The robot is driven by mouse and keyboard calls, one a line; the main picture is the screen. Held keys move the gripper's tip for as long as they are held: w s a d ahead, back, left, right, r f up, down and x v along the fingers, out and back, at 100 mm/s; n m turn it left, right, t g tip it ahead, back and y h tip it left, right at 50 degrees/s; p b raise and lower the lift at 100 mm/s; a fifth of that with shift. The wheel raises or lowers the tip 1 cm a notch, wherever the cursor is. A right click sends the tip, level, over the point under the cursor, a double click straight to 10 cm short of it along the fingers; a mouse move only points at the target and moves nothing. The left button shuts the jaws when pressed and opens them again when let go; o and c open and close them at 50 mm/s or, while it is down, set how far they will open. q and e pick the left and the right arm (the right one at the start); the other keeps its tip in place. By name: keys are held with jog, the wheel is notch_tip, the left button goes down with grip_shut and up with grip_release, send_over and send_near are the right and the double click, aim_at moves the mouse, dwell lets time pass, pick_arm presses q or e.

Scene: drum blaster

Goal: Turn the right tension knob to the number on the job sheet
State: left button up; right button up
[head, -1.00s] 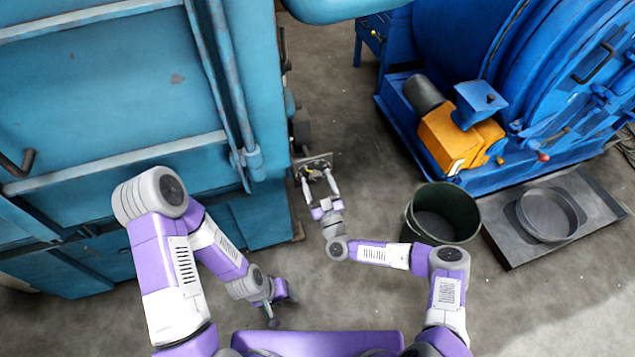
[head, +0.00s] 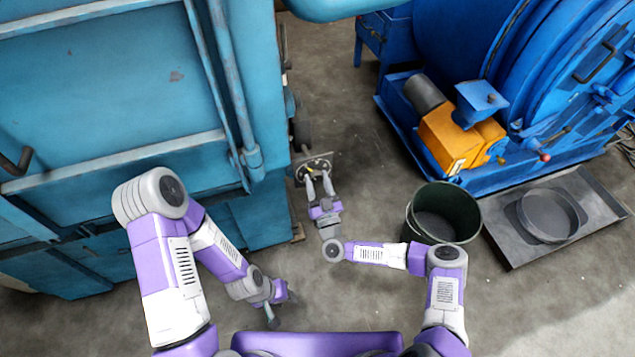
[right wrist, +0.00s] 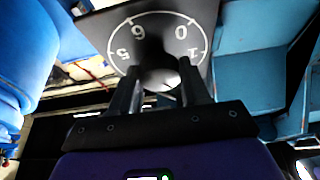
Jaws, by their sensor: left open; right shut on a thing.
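The black knob (right wrist: 152,48) sits in the middle of a dark dial plate (right wrist: 110,30) with a white ring and the numbers 5, 6, 0 and 1 in the right wrist view. The rest of the scale is hidden. In the head view the dial plate (head: 299,179) is small, beside the teal cabinet's edge. My right gripper (head: 318,182) reaches it from below. Its two fingers (right wrist: 160,88) are shut on the knob. My left gripper (head: 282,307) is open and empty, low and away from the dial. No job sheet can be made out.
The large teal cabinet (head: 110,120) fills the left. A dark green bucket (head: 442,212) stands right of my right arm. Behind it is a blue drum machine (head: 470,60) with an orange motor (head: 455,138). A tray (head: 510,245) lies at the right. Grey floor is clear between.

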jog(key=m+h, duration=0.1)
jog(key=m, duration=0.1)
jog(key=shift+a+m, duration=0.1)
jog(key=shift+m, duration=0.2)
jog(key=m+h, duration=0.2)
jog(key=m, duration=0.2)
jog(key=shift+h+b, duration=0.3)
jog(key=shift+b, duration=0.1)
jog(key=m+h, duration=0.1)
jog(key=m, duration=0.2)
jog(key=shift+r+m, duration=0.1)
jog(key=shift+m, duration=0.3)
jog(key=m+h+p, duration=0.1)
jog(key=m+h, duration=0.1)
jog(key=m, duration=0.1)
jog(key=shift+s+a+r+g, duration=0.1)
jog(key=shift+g, duration=0.2)
jog(key=m+p, duration=0.1)
jog(key=m, duration=0.1)
jog(key=m+g+h+p, duration=0.1)
jog(key=m, duration=0.2)
jog(key=shift+r+g, duration=0.1)
jog(key=shift+g, duration=0.2)
jog(key=m+g+p, duration=0.1)
jog(key=m, duration=0.1)
jog(key=m+p, duration=0.1)
jog(key=m, duration=0.2)
jog(key=shift+g, duration=0.4)
jog(key=shift+p, duration=0.3)
